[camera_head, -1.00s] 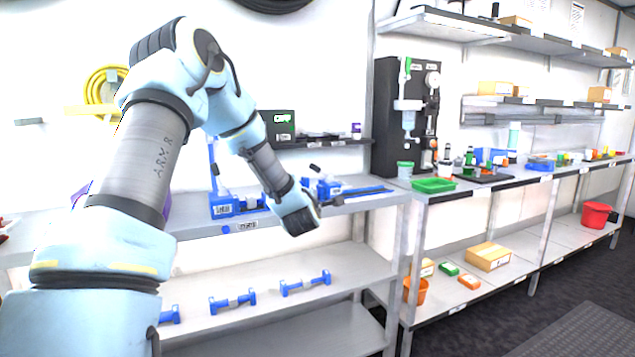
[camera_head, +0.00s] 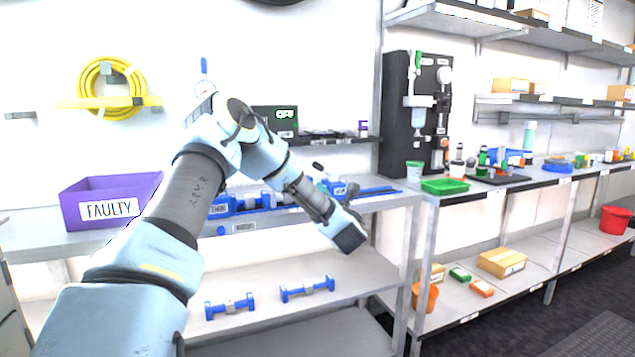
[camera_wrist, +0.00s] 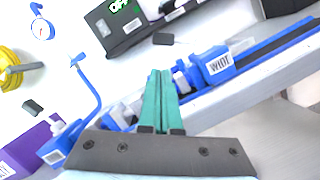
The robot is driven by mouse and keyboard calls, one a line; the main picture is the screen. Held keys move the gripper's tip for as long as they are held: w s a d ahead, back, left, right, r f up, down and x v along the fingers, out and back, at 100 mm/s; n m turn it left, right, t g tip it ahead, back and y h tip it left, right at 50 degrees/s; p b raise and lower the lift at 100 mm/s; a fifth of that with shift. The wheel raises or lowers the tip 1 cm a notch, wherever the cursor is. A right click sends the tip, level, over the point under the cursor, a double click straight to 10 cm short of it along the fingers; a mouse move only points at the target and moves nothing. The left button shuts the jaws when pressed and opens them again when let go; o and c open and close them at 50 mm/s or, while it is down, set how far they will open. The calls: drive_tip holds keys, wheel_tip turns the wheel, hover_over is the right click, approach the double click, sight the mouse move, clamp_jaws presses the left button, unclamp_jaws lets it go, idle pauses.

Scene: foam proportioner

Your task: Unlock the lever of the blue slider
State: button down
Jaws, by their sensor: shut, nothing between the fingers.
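A blue slider block (camera_head: 340,188) with a white label sits on a blue rail (camera_head: 376,190) along the upper shelf. The wrist view also shows a labelled blue block (camera_wrist: 215,66) on the rail, right of the fingertips. Small white and blue parts sit beside it; I cannot make out which is the lever. My gripper's green fingers (camera_wrist: 160,76) are together and empty, lying across the view of the rail. In the head view the dark end of my arm (camera_head: 349,238) is in front of the shelf edge, and the fingers are not clear there.
A purple bin (camera_head: 110,203) marked FAULTY stands on the left. A dark box with a green display (camera_head: 275,119) is on the back ledge. Blue dumbbell-shaped parts (camera_head: 307,289) lie on the lower shelf. A black stand (camera_head: 415,113) rises at the right.

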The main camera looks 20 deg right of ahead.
sight(317, 167)
drive_tip(key=w, duration=0.3)
drive_tip(key=w+r+p, duration=0.1)
drive_tip(key=w, duration=0.2)
drive_tip(key=w+r+p, duration=0.1)
drive_tip(key=w, duration=0.2)
drive_tip(key=shift+w, duration=0.15)
drive_tip(key=shift+d+r+m+b, duration=0.25)
drive_tip(key=shift+r+m, duration=0.25)
drive_tip(key=shift+m, duration=0.5)
drive_tip(key=shift+d+r+m+h+b, duration=0.3)
drive_tip(key=shift+r+m+h+b, duration=0.3)
drive_tip(key=shift+m, duration=0.5)
drive_tip(key=d+r+m+g, duration=0.1)
drive_tip(key=m, duration=0.2)
drive_tip(key=d+r+m+g+p, duration=0.1)
drive_tip(key=d+m, duration=0.1)
drive_tip(key=m, duration=0.1)
drive_tip(key=d+r+m+p, duration=0.1)
drive_tip(key=r+m, duration=0.1)
drive_tip(key=m, duration=0.1)
drive_tip(key=shift+w+d+g+h, duration=0.3)
drive_tip(key=shift+w+g, duration=0.05)
drive_tip(key=shift+g, duration=0.05)
drive_tip(key=shift+f, duration=0.1)
